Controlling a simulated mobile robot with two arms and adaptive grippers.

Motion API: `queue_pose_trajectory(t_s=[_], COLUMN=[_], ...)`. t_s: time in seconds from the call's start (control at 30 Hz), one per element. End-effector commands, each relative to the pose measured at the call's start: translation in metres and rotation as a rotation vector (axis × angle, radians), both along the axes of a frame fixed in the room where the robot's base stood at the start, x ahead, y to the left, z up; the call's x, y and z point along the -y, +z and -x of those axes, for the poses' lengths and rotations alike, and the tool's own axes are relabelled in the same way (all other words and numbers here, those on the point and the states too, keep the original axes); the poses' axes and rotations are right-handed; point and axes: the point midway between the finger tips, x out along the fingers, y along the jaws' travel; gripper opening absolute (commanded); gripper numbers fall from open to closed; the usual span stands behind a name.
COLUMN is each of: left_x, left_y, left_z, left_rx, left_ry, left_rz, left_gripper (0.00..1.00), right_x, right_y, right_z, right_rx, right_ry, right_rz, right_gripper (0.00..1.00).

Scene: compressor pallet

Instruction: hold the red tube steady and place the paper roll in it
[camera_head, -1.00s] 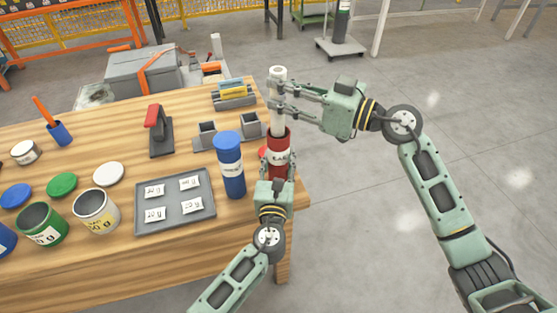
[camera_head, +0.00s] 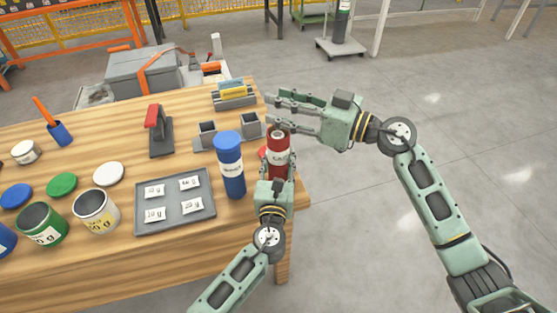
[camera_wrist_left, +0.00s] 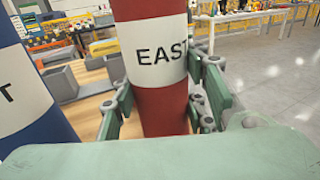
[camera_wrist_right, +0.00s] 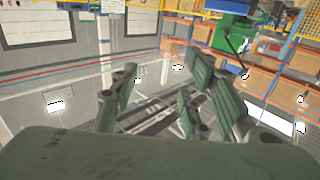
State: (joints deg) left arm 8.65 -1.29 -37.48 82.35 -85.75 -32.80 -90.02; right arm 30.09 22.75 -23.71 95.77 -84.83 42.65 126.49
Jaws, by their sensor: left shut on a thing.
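The red tube (camera_head: 279,143) with a white EAST label stands upright at the table's right edge. It fills the middle of the left wrist view (camera_wrist_left: 163,105). My left gripper (camera_head: 278,175) is shut around its lower part, with a finger on each side. My right gripper (camera_head: 272,112) is open, just above the tube's mouth. Its fingers stand apart with nothing between them in the right wrist view (camera_wrist_right: 160,85). The white paper roll no longer stands above the tube. A small pale patch shows at the tube's mouth, but I cannot tell how deep the roll sits.
A blue tube (camera_head: 231,178) stands close left of the red one. A grey tray (camera_head: 174,222) with several labelled packets lies further left, beside open cans and loose lids. Grey holders (camera_head: 207,134) and a red-handled tool (camera_head: 157,125) stand behind. Open floor lies right of the table.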

Motion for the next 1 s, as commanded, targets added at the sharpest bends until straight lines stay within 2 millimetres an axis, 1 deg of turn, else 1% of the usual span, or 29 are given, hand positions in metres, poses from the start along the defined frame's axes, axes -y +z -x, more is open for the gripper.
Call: queue_pose_trajectory(t_s=[0.3,0.43,0.57,0.8,0.9,1.0], left_x=[0.0,0.0,0.0,0.0,0.0,0.0], left_y=[0.0,0.0,0.0,0.0,0.0,0.0], left_z=[0.0,0.0,0.0,0.0,0.0,0.0], left_rx=[0.0,0.0,0.0,0.0,0.0,0.0], left_ry=[0.0,0.0,0.0,0.0,0.0,0.0], left_rz=[0.0,0.0,0.0,0.0,0.0,0.0], left_gripper=[0.14,0.14,0.14,0.14,0.14,0.14], right_x=[0.001,0.01,0.031,0.077,0.091,0.101], right_y=[0.0,-0.001,-0.001,-0.002,-0.002,-0.001], right_z=[0.0,0.004,0.015,0.038,0.046,0.051], right_rx=[0.0,-0.001,0.0,-0.003,-0.003,-0.002], right_ry=[0.0,-0.001,-0.002,-0.002,-0.002,-0.001], right_rz=[0.001,0.002,0.005,0.004,0.003,0.001], right_gripper=[0.47,0.47,0.47,0.47,0.47,0.47])
